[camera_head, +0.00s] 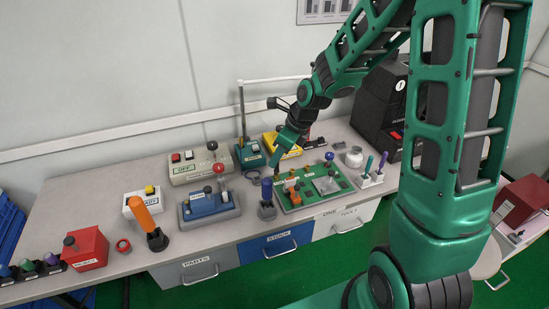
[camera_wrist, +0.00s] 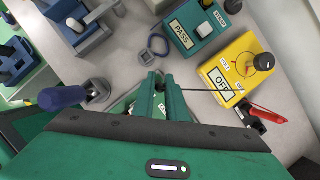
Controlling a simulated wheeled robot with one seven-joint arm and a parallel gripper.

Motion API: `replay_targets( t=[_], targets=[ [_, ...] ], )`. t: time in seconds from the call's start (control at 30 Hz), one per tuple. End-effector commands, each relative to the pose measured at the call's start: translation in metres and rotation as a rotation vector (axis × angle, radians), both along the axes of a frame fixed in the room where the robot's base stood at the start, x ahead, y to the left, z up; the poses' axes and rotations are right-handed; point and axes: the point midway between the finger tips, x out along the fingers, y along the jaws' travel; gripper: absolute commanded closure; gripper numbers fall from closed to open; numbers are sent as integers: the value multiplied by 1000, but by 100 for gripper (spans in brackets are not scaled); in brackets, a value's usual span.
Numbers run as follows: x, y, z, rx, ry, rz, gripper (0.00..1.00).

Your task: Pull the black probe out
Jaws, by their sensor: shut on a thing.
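My gripper (camera_wrist: 160,82) is shut, its green fingers close together; in the head view its tip (camera_head: 279,165) is low over the back left of the green circuit board (camera_head: 333,184). The black probe is almost wholly hidden between the fingers. A thin black lead (camera_wrist: 205,92) runs from the fingers to the yellow meter (camera_wrist: 236,67), marked OFF. A grey round piece (camera_wrist: 147,57) shows just past the fingertips; I cannot tell whether the probe touches it. A red probe (camera_wrist: 268,114) lies in a dark holder beside the meter.
A teal PASS box (camera_wrist: 194,27), a grey ring (camera_wrist: 158,44) and a blue-handled tool in a stand (camera_wrist: 62,96) are close around my gripper. An orange-handled tool (camera_head: 144,215) and a red box (camera_head: 86,249) stand farther left. Bare table (camera_head: 110,195) shows at left.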

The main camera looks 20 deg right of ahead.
Motion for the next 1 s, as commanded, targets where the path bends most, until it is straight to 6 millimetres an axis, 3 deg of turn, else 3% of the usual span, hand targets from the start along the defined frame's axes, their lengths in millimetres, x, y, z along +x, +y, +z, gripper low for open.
replay_targets(
  t=[1.0],
  targets=[
    [1, 0, 28, 0, -1, 0, 100]
  ],
)
